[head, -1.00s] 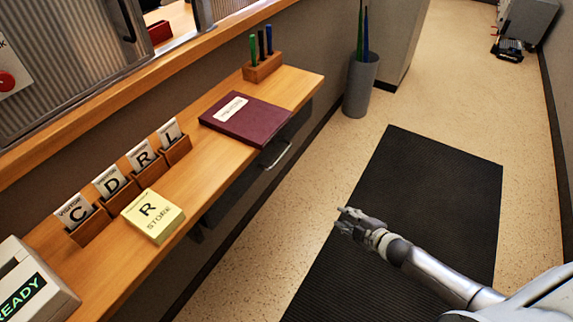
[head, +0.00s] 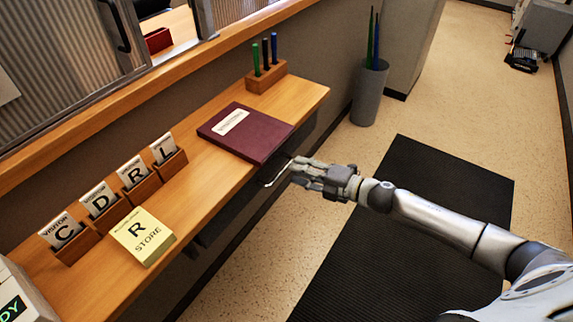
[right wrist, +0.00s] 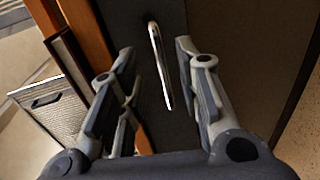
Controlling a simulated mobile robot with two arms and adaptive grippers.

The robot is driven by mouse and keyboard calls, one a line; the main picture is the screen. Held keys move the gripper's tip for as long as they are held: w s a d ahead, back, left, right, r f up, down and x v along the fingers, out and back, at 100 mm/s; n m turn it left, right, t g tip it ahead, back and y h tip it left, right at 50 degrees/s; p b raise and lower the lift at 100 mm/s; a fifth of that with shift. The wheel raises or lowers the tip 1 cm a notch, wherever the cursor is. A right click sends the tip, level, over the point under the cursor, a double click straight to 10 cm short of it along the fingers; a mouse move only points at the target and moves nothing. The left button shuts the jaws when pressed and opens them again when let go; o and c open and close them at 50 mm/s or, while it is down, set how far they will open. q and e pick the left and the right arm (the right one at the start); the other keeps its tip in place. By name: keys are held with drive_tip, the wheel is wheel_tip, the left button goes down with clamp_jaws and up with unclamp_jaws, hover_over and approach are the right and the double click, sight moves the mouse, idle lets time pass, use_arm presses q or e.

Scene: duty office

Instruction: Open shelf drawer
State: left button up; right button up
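The shelf drawer (right wrist: 150,75) is a dark front under the wooden shelf (head: 195,163), and it looks closed. Its silver bar handle (head: 277,174) sticks out below the maroon book. In the right wrist view the handle (right wrist: 160,65) stands between my two spread fingers, nearer the right one. My right gripper (head: 297,173) is at the handle in the head view. It is open, with a gap between the handle and the left finger; contact with the right finger cannot be told. My left gripper is not in view.
A grey bin (head: 369,95) with tall rods stands on the floor beyond. A black mat (head: 420,220) covers clear floor.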

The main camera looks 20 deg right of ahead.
sight(287, 165)
drive_tip(key=shift+x, duration=2.65)
drive_tip(key=shift+c, duration=0.2)
clamp_jaws()
